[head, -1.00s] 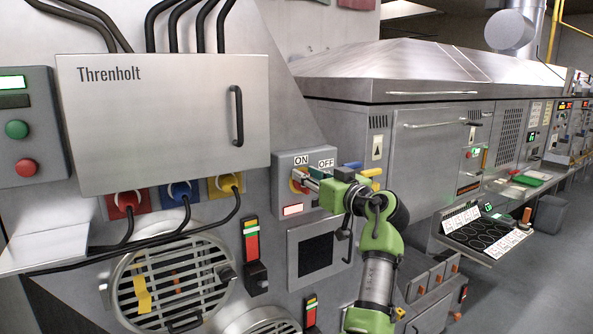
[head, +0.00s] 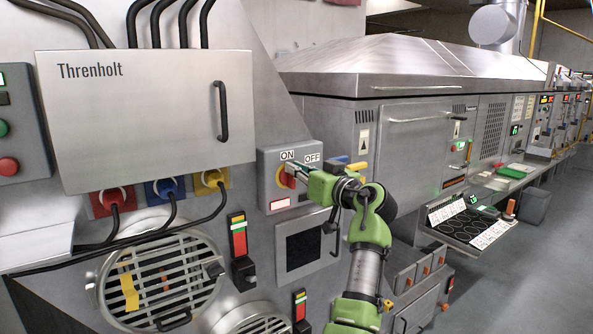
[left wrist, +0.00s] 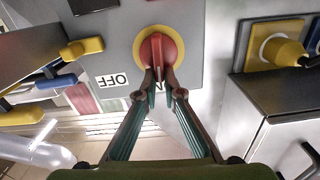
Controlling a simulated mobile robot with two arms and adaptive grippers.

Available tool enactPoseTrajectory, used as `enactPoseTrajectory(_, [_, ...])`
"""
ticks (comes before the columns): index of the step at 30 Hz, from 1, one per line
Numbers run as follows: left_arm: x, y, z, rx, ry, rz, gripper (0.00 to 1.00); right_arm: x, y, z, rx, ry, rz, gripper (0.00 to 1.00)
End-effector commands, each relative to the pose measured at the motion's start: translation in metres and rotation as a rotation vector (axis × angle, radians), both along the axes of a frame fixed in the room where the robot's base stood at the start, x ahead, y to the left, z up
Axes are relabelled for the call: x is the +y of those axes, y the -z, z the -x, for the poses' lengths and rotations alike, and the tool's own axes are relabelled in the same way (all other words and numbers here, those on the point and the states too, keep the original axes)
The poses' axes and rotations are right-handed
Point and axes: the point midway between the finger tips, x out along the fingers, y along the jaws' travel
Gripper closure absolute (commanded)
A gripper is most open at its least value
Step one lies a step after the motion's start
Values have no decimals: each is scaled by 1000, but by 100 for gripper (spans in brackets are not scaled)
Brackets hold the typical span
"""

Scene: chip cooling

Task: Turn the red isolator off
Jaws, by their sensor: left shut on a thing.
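The red isolator handle (head: 286,178) sits on a yellow round plate on a grey switch box (head: 270,158) with ON and OFF labels above it. In the left wrist view the red handle (left wrist: 158,50) stands in its yellow ring (left wrist: 140,52). The OFF label (left wrist: 112,80) is beside it, upside down; the ON label is mostly hidden by a finger. My left gripper (head: 293,170) reaches it from the right. Its fingertips (left wrist: 159,84) are shut on the handle's end. My right gripper is not in view.
A steel Threnholt cabinet (head: 150,120) with a black handle is at the upper left. Red, blue and yellow connectors with black cables hang below it. A yellow lever (head: 357,166) sticks out just right of the switch box. Open floor (head: 540,270) lies at the far right.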

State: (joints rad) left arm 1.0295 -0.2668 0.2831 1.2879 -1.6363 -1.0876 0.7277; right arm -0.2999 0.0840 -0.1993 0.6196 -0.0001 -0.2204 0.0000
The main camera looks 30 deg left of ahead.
Motion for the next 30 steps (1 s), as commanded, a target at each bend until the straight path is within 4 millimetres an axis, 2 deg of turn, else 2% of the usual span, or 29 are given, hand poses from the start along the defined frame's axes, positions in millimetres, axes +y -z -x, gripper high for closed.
enactPoseTrajectory(14, [-2, 2, -9, 366, -3, -154, 100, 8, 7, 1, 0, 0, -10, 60])
enactPoseTrajectory(30, [-6, 9, -19, 840, -6, -353, 100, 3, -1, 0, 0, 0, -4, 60])
